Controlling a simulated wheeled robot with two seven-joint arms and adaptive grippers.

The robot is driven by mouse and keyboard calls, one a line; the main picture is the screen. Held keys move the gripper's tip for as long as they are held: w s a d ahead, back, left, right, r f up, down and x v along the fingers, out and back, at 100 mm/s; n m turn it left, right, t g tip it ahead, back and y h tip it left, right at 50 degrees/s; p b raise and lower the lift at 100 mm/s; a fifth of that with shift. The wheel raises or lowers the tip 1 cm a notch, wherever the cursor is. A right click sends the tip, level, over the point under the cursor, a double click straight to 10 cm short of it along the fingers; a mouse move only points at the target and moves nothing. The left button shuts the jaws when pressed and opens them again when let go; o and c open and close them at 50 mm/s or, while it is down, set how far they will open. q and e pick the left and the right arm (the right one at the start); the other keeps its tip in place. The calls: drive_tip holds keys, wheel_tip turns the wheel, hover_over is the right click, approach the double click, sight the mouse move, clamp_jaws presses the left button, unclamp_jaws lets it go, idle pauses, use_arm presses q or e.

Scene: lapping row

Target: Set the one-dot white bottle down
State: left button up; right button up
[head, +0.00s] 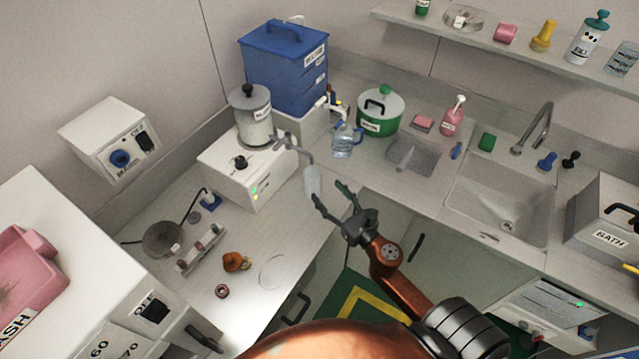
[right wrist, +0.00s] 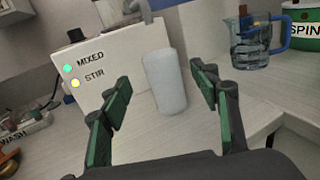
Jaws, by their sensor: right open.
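A plain white cylinder, which I take for the white bottle (head: 312,181), stands upright near the counter's front edge, under the grey bent spout (head: 293,146) of the stirrer. It also shows in the right wrist view (right wrist: 166,84), with its base apparently on the counter; I cannot make out any dot on it. My right gripper (head: 333,196) is open, its fingers spread either side of the bottle in the wrist view. I see a gap on both sides, and nothing is held. My left gripper is not in view.
The white stirrer box (head: 240,172) stands close behind the bottle. A blue-handled jug (head: 343,142) and a green-and-white spinner (head: 381,108) are farther back. A rack (head: 200,250) and a brown round item (head: 234,262) lie left.

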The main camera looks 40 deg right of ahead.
drive_tip(key=shift+s, duration=1.3)
